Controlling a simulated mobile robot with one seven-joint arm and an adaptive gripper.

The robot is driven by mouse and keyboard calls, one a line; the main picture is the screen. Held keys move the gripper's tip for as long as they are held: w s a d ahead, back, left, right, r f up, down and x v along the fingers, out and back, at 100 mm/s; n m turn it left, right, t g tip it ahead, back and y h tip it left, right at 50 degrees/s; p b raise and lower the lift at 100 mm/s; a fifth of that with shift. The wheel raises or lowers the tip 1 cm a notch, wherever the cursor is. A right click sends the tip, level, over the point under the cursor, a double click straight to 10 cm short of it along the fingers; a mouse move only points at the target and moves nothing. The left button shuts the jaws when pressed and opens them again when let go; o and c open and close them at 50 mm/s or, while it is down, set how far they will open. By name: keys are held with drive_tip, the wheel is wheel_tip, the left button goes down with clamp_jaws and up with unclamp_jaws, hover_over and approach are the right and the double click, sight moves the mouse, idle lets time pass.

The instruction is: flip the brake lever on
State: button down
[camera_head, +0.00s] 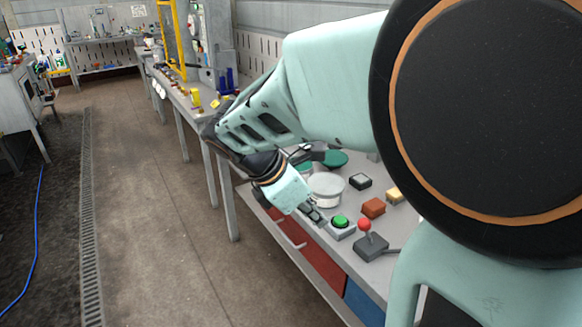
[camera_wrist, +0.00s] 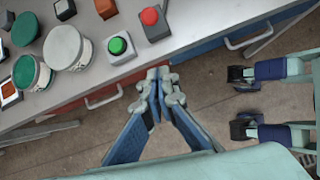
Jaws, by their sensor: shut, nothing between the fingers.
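The brake lever appears to be the red-knobbed stick (camera_head: 366,226) on a dark grey base (camera_head: 370,247), near the front edge of the grey workbench. Its red knob (camera_wrist: 150,16) shows at the top of the wrist view, seen from above, so its tilt is hard to tell there. In the head view the stick looks about upright. My gripper (camera_head: 319,217) is shut and empty at the bench's front edge, left of the lever and beside the green button. In the wrist view my gripper's closed fingertips (camera_wrist: 160,78) are just off the edge, apart from the lever.
A green button (camera_head: 340,221) on a pale base sits between my gripper and the lever. A white-lidded tub (camera_head: 326,187), a red-brown block (camera_head: 373,207), a yellowish block (camera_head: 394,196) and a dark switch box (camera_head: 360,180) stand behind. The floor in front is clear.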

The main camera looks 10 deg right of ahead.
drive_tip(key=shift+f, duration=0.1)
drive_tip(key=b, duration=0.1)
approach(367, 235)
drive_tip(key=shift+w+f, duration=0.2)
drive_tip(key=shift+f, duration=1.45)
drive_tip(key=shift+r, duration=0.1)
